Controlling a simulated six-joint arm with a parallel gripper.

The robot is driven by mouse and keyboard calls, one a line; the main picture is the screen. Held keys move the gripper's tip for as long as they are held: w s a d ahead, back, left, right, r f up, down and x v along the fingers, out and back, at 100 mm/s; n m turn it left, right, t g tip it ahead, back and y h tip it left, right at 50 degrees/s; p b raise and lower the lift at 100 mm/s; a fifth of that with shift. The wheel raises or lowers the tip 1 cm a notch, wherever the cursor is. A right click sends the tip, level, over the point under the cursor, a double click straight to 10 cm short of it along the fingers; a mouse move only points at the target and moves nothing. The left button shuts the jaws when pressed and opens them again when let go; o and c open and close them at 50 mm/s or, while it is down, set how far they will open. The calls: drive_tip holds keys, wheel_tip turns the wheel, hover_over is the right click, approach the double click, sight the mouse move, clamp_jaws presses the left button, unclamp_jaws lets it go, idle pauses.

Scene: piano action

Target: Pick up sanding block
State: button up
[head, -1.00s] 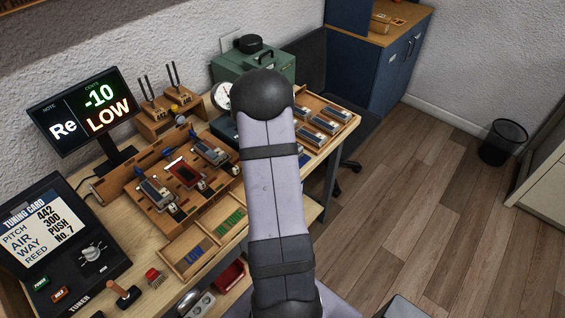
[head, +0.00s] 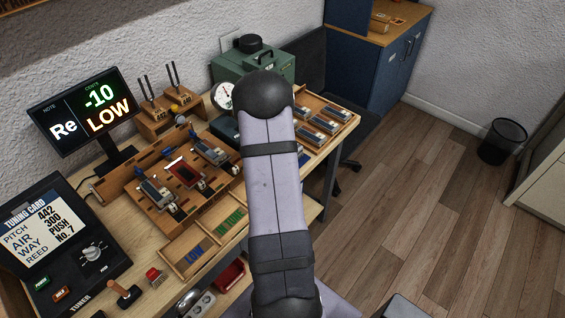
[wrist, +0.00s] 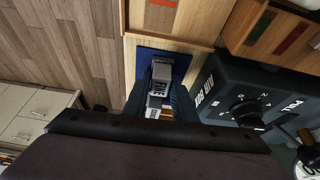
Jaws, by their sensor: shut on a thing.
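My gripper (wrist: 160,98) shows in the wrist view, with its dark fingers closed around a small grey block-like piece (wrist: 161,72) with pale and dark markings. I cannot tell for sure that this piece is the sanding block. A blue pad (wrist: 147,55) lies behind it in the picture. In the head view my arm hides my gripper and whatever it holds. No sanding block can be clearly made out on the workbench (head: 132,275) there.
A wooden rack (head: 155,205) with several grey pieces and a sectioned tray (head: 211,229) stand left of my arm. A second tray (head: 345,117) lies to the right. A dark box with a knob (wrist: 240,92) is close to my gripper on the right.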

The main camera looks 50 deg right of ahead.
wheel_tip(320, 180, up, 10)
drive_tip(key=shift+f+b, duration=0.1)
drive_tip(key=shift+b, duration=0.95)
